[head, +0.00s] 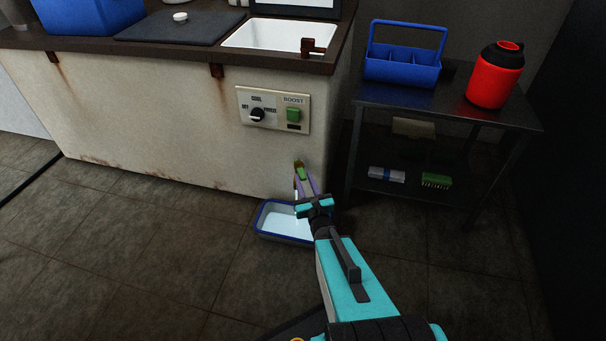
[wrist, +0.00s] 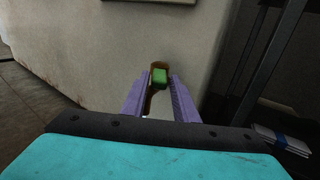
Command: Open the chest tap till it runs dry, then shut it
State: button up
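The chest (head: 150,130) is a pale, rust-stained cabinet. Its tap (head: 298,165) is small and brown with a green handle (head: 302,174), low on the front near the right corner. My gripper (head: 305,186) reaches toward it with two purple fingers. In the wrist view the fingers of my gripper (wrist: 158,88) stand apart, and the green handle (wrist: 160,76) shows between their tips. I see no clear contact with it. A blue-rimmed tray (head: 263,213) with a pale, bluish-white inside lies on the floor below the tap, partly hidden by my gripper. I cannot tell whether liquid is running.
A control panel (head: 273,110) with a black knob and green button is above the tap. A dark metal table (head: 450,105) stands close on the right, bearing a blue caddy (head: 402,68) and a red flask (head: 494,80). The floor at the left is clear.

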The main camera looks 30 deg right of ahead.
jog(key=shift+p+v, duration=3.25)
jog(key=shift+v, duration=0.25)
